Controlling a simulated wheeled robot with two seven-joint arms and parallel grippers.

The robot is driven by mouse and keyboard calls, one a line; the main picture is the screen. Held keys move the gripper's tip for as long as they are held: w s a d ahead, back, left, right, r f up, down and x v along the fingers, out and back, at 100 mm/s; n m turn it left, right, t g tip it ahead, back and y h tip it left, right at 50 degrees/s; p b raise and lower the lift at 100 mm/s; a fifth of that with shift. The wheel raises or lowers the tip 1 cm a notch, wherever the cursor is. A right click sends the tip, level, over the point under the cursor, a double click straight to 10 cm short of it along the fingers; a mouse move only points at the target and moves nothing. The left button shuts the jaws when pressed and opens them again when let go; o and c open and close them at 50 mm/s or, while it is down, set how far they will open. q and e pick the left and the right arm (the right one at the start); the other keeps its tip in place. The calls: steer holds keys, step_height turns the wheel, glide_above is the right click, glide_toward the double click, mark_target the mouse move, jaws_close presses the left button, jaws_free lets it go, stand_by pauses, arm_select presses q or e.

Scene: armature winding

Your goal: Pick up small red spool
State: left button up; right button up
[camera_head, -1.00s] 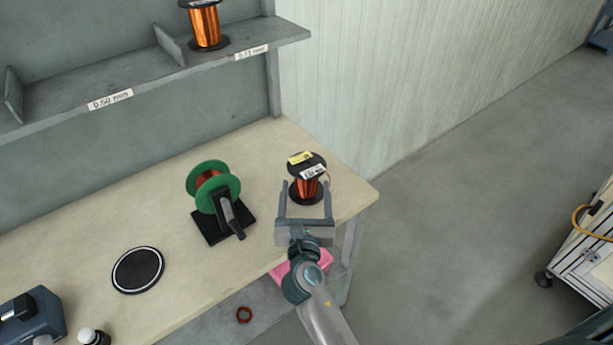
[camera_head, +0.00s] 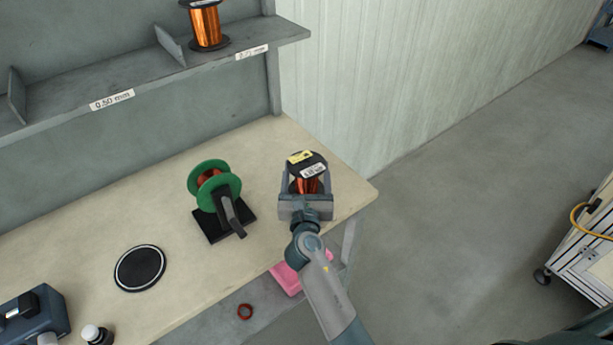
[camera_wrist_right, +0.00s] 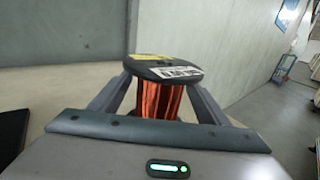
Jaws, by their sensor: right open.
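The small red spool (camera_head: 308,186) stands upright near the right end of the workbench. It has black end discs, dark red copper wire and yellow and white labels on top. My right gripper (camera_head: 306,180) is open, with one finger on each side of the spool. In the right wrist view the spool (camera_wrist_right: 160,100) stands between the two spread fingers, its top disc above them. Whether a finger touches the wire is not clear. The spool's lower disc is mostly hidden by the gripper. My left gripper is not in view.
A green spool on a black stand (camera_head: 210,186) is left of the gripper. A round black disc (camera_head: 140,268) lies on the workbench (camera_head: 90,225). A shelf (camera_head: 140,85) with an orange copper spool (camera_head: 206,25) is above.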

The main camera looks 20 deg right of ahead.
steer(key=shift+x, duration=1.15)
steer(key=shift+w+d, duration=0.15)
steer(key=shift+w, duration=0.2)
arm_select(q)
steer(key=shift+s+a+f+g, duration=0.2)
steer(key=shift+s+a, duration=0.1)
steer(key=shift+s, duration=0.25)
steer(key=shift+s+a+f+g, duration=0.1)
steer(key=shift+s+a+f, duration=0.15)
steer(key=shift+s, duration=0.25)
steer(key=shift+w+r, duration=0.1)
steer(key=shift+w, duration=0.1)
arm_select(e)
jaws_close()
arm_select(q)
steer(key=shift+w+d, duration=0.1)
arm_select(e)
steer(key=shift+r, duration=0.1)
